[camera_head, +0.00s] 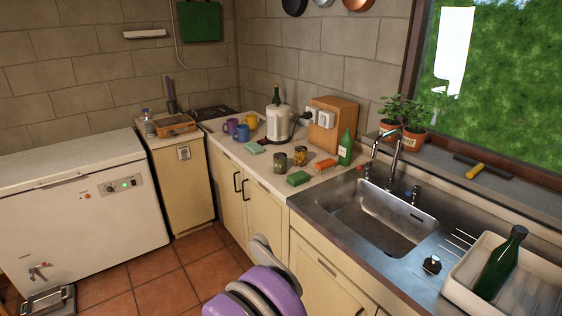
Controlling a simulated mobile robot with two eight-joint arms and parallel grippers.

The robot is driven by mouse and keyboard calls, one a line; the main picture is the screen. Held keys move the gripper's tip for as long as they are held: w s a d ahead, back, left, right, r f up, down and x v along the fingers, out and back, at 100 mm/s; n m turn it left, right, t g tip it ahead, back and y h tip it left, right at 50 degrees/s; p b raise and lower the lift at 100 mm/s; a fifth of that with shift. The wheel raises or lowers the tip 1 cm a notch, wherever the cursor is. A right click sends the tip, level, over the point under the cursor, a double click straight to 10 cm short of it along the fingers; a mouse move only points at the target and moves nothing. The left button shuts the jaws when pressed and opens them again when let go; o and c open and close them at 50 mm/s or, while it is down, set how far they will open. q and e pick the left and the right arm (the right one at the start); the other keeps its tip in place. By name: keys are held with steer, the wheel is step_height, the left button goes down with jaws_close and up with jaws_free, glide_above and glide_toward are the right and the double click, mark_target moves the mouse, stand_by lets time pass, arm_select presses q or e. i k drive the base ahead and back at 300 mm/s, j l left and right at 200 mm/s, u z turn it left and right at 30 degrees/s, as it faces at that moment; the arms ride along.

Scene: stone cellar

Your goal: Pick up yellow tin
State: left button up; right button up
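I cannot make out a clear yellow tin. A small yellow vessel (252,121) stands at the back of the counter beside a blue mug (241,132); it may be a mug. A small container with yellowish and dark colours (300,156) stands nearer the sink, beside a dark greenish one (280,163). Both are upright. Neither of my grippers shows in the head view, and nothing touches these things.
The counter also bears a white kettle (278,123), a purple mug (230,126), a green sponge (298,178), an orange-and-white item (325,166) and a green bottle (346,148). The sink (375,215) lies right. A white tray (462,283) holds another bottle (499,264).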

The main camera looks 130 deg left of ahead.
mark_target(300, 152)
steer(key=u, duration=4.4)
